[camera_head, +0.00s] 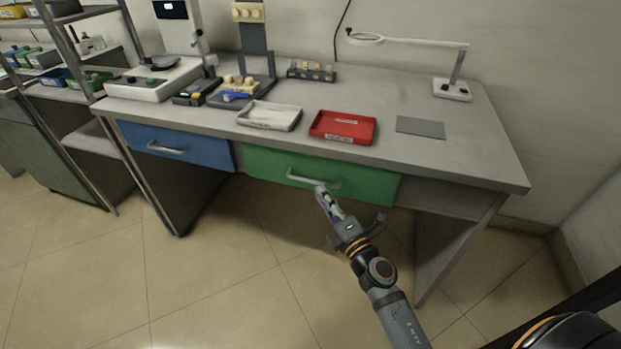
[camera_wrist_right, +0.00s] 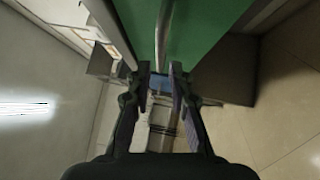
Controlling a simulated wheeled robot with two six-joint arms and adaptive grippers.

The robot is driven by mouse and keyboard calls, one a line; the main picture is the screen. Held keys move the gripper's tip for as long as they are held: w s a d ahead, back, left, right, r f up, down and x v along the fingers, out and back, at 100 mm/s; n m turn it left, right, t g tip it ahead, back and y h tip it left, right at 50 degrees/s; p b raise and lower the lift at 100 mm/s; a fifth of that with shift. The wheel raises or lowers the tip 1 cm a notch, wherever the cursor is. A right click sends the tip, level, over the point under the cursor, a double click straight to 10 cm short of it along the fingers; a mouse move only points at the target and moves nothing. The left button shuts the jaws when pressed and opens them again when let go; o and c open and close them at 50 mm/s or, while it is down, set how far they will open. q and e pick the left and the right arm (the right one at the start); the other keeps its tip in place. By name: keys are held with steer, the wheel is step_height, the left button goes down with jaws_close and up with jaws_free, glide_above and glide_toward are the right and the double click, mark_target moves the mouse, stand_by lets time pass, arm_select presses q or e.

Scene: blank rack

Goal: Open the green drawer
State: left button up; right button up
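The green drawer (camera_head: 355,180) is under the right half of the desk, and its front looks shut. Its grey bar handle (camera_head: 314,180) runs along the front. In the right wrist view the green front (camera_wrist_right: 205,30) fills the top, with the handle (camera_wrist_right: 163,35) as an upright bar. My right gripper (camera_head: 326,198) is at the handle's right part in the head view. In the wrist view its two fingers (camera_wrist_right: 159,76) are apart, with the handle lined up between them. I cannot tell whether they touch it. My left gripper is not in view.
A blue drawer (camera_head: 190,150) with its own handle is to the left. On the grey desk (camera_head: 430,165) are a white tray (camera_head: 270,115), a red tray (camera_head: 343,127), a grey mat (camera_head: 420,127) and a ring lamp (camera_head: 452,88). The floor before the desk is clear.

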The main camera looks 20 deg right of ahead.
mark_target(313, 182)
steer(key=p+x, duration=0.1)
steer(key=x, duration=0.5)
steer(key=shift+w, duration=0.1)
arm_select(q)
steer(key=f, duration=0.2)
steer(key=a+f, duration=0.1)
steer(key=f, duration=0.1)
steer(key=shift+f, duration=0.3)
arm_select(e)
steer(key=shift+f, duration=0.1)
jaws_close()
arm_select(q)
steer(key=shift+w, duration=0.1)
